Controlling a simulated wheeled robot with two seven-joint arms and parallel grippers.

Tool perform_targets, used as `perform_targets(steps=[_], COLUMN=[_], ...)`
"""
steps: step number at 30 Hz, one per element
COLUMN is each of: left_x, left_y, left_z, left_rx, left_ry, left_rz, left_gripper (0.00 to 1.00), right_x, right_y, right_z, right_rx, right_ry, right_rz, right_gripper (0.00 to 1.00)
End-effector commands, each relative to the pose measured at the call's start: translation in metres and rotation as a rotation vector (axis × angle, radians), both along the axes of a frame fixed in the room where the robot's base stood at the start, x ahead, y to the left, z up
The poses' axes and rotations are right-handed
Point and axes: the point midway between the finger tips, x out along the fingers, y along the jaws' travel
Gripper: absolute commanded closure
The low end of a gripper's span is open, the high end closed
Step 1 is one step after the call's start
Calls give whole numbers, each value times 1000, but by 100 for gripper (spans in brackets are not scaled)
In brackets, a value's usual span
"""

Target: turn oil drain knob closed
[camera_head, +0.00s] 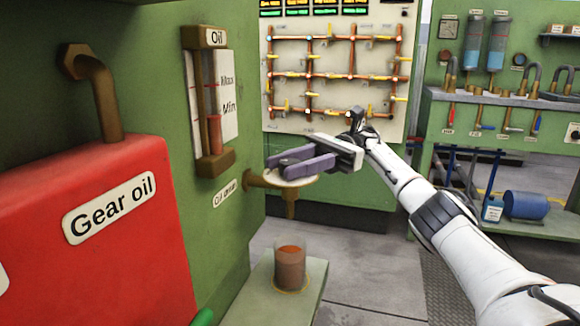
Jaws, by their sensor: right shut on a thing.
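The oil drain (258,180) is a brass pipe that comes out of the green machine wall with a spout pointing down. A pale round plate (291,183) sits on top of it, beside a partly hidden oil drain label (225,194). My right gripper (284,163) reaches in from the right, with its purple-grey fingers just over the plate. It is shut on the drain knob, which the fingers mostly hide. The knob's exact angle cannot be told. My left gripper is not in view.
A glass of brown oil (290,268) stands on a green ledge (312,290) below the spout. An oil gauge (212,105) is on the wall above. A red gear oil tank (130,245) fills the lower left. A pipe panel (335,85) stands behind.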

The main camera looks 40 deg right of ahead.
Motion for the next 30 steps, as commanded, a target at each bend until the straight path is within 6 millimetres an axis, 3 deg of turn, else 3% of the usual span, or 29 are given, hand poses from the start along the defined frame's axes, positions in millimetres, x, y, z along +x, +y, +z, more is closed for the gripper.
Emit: perform_targets(steps=[8, 9, 12, 23, 27, 30], left_x=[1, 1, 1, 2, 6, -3], left_y=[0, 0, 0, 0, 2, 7], left_z=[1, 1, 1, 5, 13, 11], left_rx=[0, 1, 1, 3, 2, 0], left_ry=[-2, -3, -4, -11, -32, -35], left_rz=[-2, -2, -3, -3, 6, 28], left_gripper=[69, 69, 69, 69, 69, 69], right_x=[0, 0, 0, 0, 0, 0], right_y=[1, 1, 1, 0, 0, 0], right_z=[0, 0, 0, 7, 30, 51], right_rx=[1, 0, 0, 0, 0, -1], right_ry=[-3, -3, -2, -3, -6, -6], right_rz=[3, 3, 2, 1, 1, 1], right_gripper=[89, 62, 48, 48, 48, 48])
